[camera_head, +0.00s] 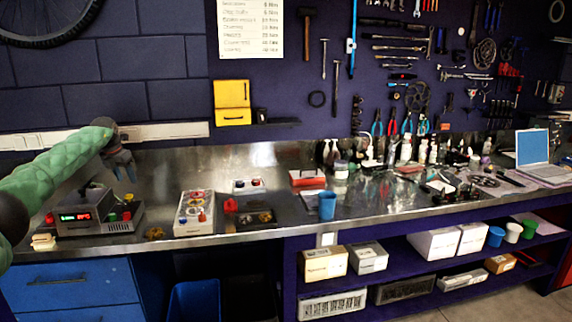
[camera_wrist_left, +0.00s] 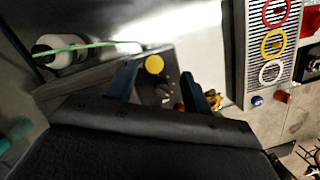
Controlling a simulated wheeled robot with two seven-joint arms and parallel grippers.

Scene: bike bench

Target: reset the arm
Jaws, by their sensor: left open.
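My left arm, in a green padded sleeve, comes in from the left in the head view. My right gripper is not in view.
A panel box with coloured rings (camera_head: 194,212) stands right of the device; its rings also show in the left wrist view (camera_wrist_left: 273,42). A blue cup (camera_head: 327,205) stands near the front edge. A laptop (camera_head: 532,150) and clutter fill the right. Tools hang on the wall.

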